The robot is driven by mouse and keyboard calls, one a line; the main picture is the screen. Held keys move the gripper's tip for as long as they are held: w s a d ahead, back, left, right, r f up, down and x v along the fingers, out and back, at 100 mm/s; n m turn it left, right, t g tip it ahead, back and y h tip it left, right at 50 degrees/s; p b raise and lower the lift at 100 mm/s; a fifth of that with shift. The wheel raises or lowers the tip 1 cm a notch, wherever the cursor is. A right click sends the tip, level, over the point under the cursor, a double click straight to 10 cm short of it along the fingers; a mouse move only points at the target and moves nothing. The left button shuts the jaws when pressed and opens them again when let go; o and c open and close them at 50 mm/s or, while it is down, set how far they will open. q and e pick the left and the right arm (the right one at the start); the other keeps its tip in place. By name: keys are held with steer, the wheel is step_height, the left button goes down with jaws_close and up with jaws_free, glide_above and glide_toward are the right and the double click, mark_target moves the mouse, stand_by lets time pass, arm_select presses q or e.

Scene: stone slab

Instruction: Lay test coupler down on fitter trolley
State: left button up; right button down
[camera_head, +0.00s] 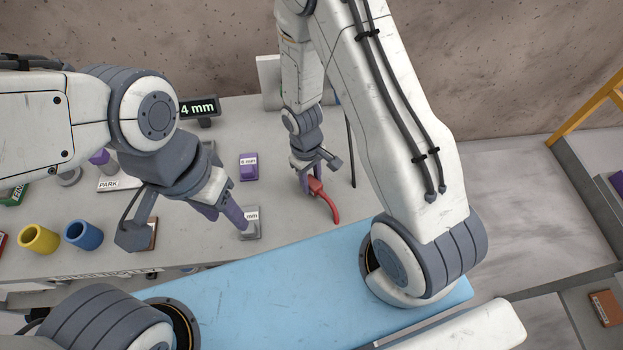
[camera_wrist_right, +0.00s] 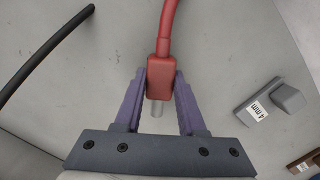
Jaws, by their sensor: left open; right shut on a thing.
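The test coupler appears to be the curved red piece (camera_head: 328,206) at the grey bench. In the right wrist view the red piece (camera_wrist_right: 160,75) has a pale cylindrical tip. My right gripper (camera_head: 311,178) is shut on its block-shaped end, with one purple finger on each side (camera_wrist_right: 160,85). I cannot tell whether the piece touches the bench. My left gripper (camera_head: 232,214) is open over the bench, close to a grey labelled block (camera_head: 253,215).
The bench (camera_head: 300,225) holds a purple block (camera_head: 249,167), a "4 mm" display (camera_head: 199,108), a yellow cup (camera_head: 38,239) and a blue cup (camera_head: 83,235). A grey "4 mm" block (camera_wrist_right: 270,103) sits right of my right gripper. A dark cable (camera_wrist_right: 45,52) lies left.

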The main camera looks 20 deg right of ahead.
steer(key=shift+f+b, duration=0.5)
steer(key=shift+f, duration=0.1)
steer(key=shift+c, duration=2.1)
jaws_free()
steer(key=r, duration=0.6)
steer(key=w+r, duration=0.1)
steer(key=r, duration=0.2)
steer(key=shift+w+a+r+b, duration=0.1)
steer(key=shift+a+r+b, duration=0.2)
steer(key=shift+b, duration=0.1)
steer(key=shift+r, duration=0.45)
